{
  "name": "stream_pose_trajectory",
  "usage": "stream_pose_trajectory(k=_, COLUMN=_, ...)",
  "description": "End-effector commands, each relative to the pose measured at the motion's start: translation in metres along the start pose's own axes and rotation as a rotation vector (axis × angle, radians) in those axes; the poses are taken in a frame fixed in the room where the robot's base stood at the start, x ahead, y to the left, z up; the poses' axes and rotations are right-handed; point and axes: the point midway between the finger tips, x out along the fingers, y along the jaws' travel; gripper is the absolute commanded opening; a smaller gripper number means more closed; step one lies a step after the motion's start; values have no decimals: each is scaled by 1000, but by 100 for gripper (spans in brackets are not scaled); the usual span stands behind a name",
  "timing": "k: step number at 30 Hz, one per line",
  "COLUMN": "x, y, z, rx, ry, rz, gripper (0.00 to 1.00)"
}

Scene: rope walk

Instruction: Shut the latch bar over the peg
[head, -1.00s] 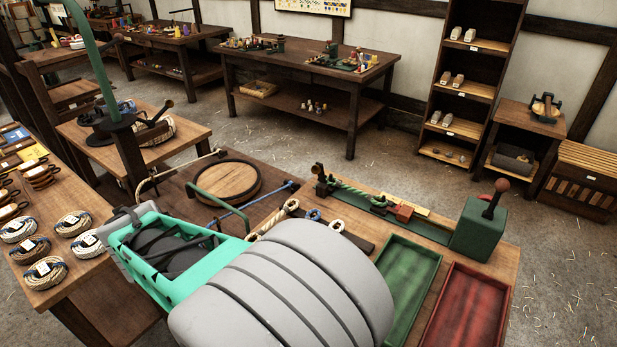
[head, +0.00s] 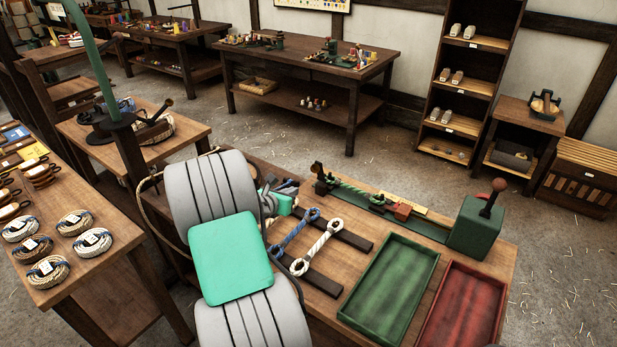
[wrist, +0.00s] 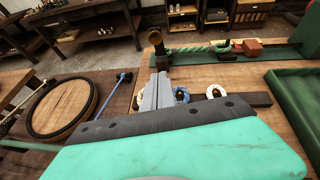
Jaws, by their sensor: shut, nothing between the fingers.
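My gripper shows in the wrist view (wrist: 160,75) with its grey fingers together and nothing between them. In the head view it is mostly hidden behind my arm. In the wrist view, a blue bar (wrist: 108,97) with a dark knobbed end lies beside a round wooden lid (wrist: 65,105), left of and apart from my fingers. A pale bar end (wrist: 12,120) shows at the lid's left. I cannot tell for sure which bar is the latch bar, and no peg is clear beside them. A brass-topped post (wrist: 156,42) stands beyond my fingertips.
Blue (head: 294,232) and white (head: 317,247) looped ropes lie across dark rails. A green tray (head: 390,290) and a red tray (head: 461,308) sit on the right. Behind them are a green-bedded rope fixture with a red block (head: 402,211) and a green lever box (head: 482,228).

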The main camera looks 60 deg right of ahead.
Motion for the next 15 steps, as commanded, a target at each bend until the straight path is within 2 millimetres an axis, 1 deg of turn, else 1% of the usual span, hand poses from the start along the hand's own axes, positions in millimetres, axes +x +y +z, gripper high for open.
stream_pose_trajectory(k=12, x=88, y=-2, z=1, rx=3, ry=1, rz=-3, gripper=0)
stream_pose_trajectory(k=15, x=100, y=-1, z=17, rx=4, ry=-1, rz=-2, gripper=0)
